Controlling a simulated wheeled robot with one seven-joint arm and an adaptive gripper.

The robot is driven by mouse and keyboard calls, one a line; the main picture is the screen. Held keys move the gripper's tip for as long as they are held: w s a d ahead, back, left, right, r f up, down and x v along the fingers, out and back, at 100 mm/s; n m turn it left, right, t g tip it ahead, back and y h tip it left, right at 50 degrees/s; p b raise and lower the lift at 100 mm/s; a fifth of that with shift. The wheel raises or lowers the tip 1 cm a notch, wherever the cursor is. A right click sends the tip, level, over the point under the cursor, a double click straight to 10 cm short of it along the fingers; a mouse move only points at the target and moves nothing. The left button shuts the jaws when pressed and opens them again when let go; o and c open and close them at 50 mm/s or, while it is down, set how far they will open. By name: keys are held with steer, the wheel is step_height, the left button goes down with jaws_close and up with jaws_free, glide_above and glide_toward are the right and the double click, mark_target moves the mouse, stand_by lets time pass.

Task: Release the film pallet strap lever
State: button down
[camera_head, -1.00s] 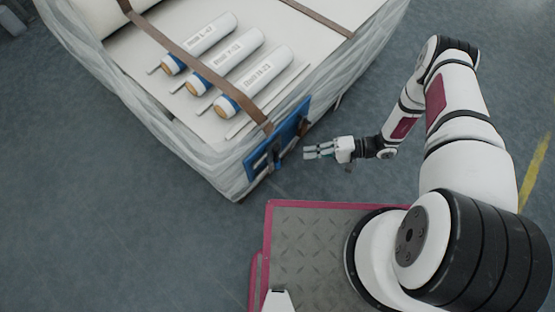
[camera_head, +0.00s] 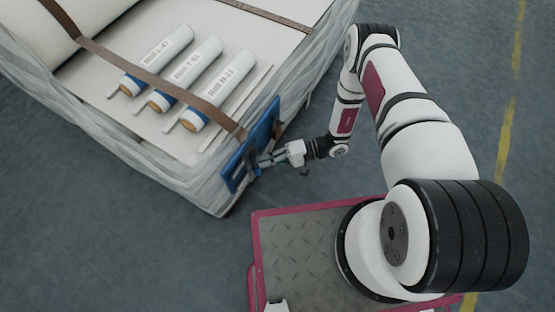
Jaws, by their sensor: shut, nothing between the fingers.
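The film-wrapped pallet (camera_head: 130,150) fills the upper left of the head view. A brown strap (camera_head: 140,72) runs over its top and down to a blue plate (camera_head: 236,172) on its near right corner. A dark lever or buckle part (camera_head: 252,158) shows on the plate, small and partly hidden. My gripper (camera_head: 268,161) is at the right side of the blue plate, fingertips pointing left at it. It is shut with nothing held. I cannot tell whether the fingertips touch the lever.
Several white labelled rolls (camera_head: 205,75) lie on the pallet top. A second strap (camera_head: 265,16) crosses further back. My base platform is below the gripper. Grey floor (camera_head: 480,90) with a yellow line is free on the right.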

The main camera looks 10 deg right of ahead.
steer(key=shift+x, duration=0.95)
steer(key=s+d+r+m+g+h+p, duration=0.5)
steer(key=s+d+r+h+p, duration=0.3)
steer(key=p, duration=0.6)
steer(key=shift+s+d+r+m+g+h, duration=0.4)
steer(key=shift+d+r+m+h, duration=0.2)
steer(key=shift+d+r+h, duration=1.15)
steer(key=shift+a+r+y, duration=0.3)
steer(key=shift+r+y, duration=0.05)
steer(key=shift+r, duration=0.1)
